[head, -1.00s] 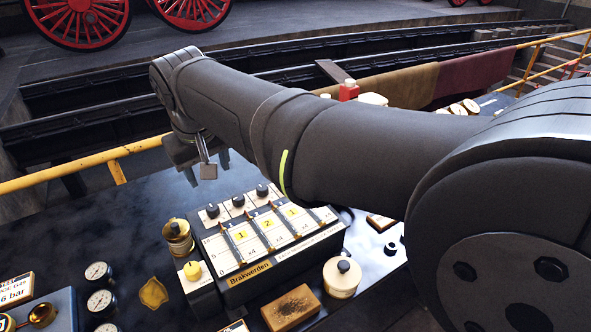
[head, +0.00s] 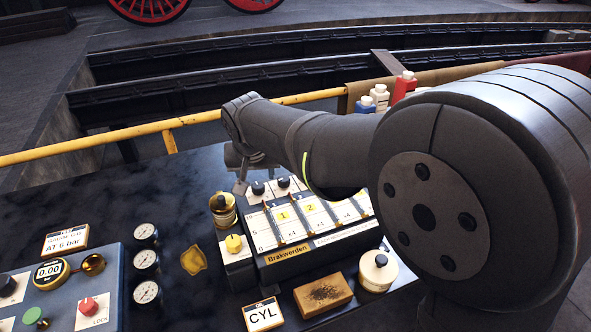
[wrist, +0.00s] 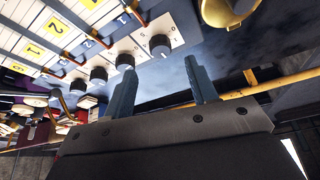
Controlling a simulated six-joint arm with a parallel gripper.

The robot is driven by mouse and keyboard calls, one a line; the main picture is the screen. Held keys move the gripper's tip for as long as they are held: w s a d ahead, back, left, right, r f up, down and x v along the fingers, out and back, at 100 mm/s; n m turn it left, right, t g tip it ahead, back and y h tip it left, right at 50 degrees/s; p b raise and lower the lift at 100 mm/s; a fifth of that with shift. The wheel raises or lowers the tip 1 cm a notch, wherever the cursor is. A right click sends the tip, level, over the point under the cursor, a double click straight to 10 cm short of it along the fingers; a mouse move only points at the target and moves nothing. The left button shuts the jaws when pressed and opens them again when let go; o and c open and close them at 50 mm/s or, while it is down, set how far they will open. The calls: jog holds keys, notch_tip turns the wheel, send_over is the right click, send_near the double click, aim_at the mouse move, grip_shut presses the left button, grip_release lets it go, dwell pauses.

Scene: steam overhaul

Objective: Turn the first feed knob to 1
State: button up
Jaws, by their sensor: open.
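The Brakwerden panel (head: 282,257) shows several black feed knobs on white plates along its back edge. The leftmost knob (head: 258,187), beside the brass pot, is the end knob (wrist: 159,46) in the wrist view. My gripper (head: 240,184) is at the panel's back left, close to this knob and partly hidden by my arm. In the wrist view my gripper (wrist: 160,66) is open and empty, its two fingers apart, with the end knob beyond the gap. I see no contact.
A brass pot (head: 223,212) stands just left of the panel, with a yellow knob (head: 234,243) in front of it. Gauges (head: 145,260) stand further left. A wooden block (head: 323,294) and a cream tin (head: 378,271) lie in front. A yellow rail (head: 110,153) runs behind.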

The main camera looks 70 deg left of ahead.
aim_at(258, 187)
jog(key=x, duration=0.6)
jog(key=shift+a+f, duration=0.15)
jog(key=shift+f, duration=0.1)
jog(key=c, duration=1)
